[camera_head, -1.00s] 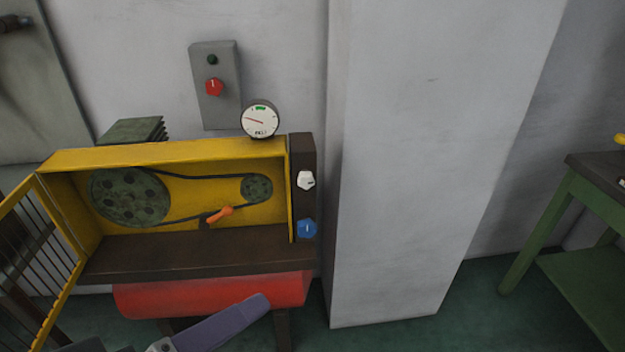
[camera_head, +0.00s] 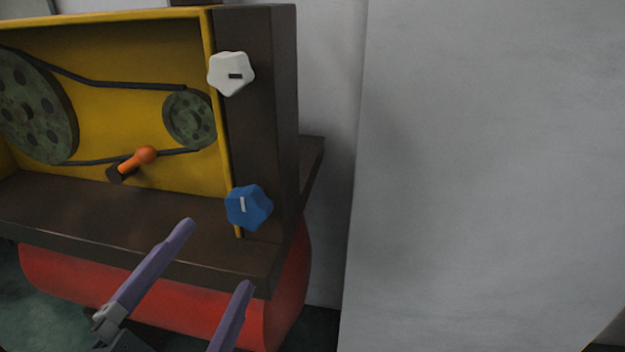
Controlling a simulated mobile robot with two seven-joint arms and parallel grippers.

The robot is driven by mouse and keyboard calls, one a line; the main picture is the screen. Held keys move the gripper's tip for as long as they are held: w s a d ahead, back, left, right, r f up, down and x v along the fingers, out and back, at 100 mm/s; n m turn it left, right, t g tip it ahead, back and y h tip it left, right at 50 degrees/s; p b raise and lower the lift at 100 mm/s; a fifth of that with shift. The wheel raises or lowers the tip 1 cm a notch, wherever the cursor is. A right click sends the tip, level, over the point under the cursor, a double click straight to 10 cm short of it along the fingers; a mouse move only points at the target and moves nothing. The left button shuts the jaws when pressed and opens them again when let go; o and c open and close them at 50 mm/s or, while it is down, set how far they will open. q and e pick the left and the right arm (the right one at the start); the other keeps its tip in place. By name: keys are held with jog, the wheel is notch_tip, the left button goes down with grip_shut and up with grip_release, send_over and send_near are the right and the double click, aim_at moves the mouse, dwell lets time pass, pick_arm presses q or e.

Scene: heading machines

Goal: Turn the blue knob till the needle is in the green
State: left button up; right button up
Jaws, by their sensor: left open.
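The blue knob (camera_head: 248,207) is star-shaped with a white mark pointing nearly straight up. It sits low on the dark post (camera_head: 262,130) at the machine's right end. My left gripper (camera_head: 212,256) has two purple fingers spread apart with nothing between them. It is below and in front of the blue knob, apart from it in the picture. The gauge with the needle and green band is out of view now. My right gripper is not in view.
A white star-shaped knob (camera_head: 231,74) sits above the blue one. An orange-tipped lever (camera_head: 144,156) and belt pulleys (camera_head: 189,119) are in the yellow housing. A red tank (camera_head: 180,308) lies beneath the dark bench. A pale pillar (camera_head: 480,180) stands to the right.

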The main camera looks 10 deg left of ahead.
aim_at(241, 215)
pick_arm(q)
jog(key=w+b, duration=0.1)
jog(key=w, duration=0.8)
jog(key=shift+w, duration=0.2)
jog(key=c, duration=1.4)
